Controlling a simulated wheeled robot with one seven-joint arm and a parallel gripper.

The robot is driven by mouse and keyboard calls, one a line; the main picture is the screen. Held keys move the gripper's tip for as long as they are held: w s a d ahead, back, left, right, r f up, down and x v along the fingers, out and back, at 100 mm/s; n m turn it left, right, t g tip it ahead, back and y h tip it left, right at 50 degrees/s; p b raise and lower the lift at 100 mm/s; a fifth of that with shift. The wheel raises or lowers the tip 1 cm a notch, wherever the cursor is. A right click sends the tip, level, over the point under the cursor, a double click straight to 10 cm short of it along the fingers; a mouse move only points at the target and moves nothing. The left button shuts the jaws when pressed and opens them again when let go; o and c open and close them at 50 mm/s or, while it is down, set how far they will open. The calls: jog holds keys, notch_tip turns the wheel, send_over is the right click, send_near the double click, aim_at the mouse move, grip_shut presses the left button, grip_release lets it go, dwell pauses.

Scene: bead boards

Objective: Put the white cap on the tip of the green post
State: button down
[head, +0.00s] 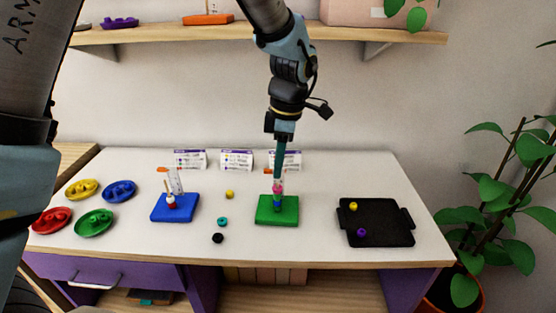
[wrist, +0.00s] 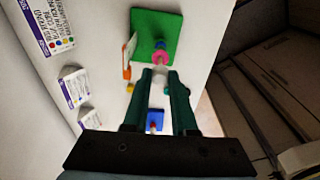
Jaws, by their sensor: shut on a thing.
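The green board (head: 290,215) stands at the middle of the table. Its post carries a blue bead (head: 277,205) and a pink bead (head: 277,189); the pink bead also shows in the wrist view (wrist: 162,60). My gripper (head: 279,179) points straight down just above this stack, its fingers nearly together on a small thing. A pale bit at the fingertips in the head view seems to be the white cap; it is too small to make out clearly. The fingers hide the post's tip. I cannot tell whether cap and post touch.
A blue board (head: 183,213) with red and white beads on its post stands left. Loose yellow (head: 229,194), teal (head: 222,221) and black (head: 218,238) beads lie between the boards. A black tray (head: 385,228) is right; several coloured dishes are left. Label cards stand behind.

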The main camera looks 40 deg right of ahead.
jog(key=shift+f, duration=0.65)
jog(key=shift+f+b, duration=1)
jog(key=shift+f, duration=0.05)
dwell(0.6)
jog(key=c, duration=0.6)
grip_release()
jog(key=shift+c, duration=0.2)
jog(key=shift+r, duration=0.15)
notch_tip(320, 180, up, 10)
jog(key=b, duration=0.2)
jog(key=shift+s+d+r+b, duration=0.25)
jog(key=shift+s+d+b, duration=0.05)
jog(key=shift+s+d, duration=0.15)
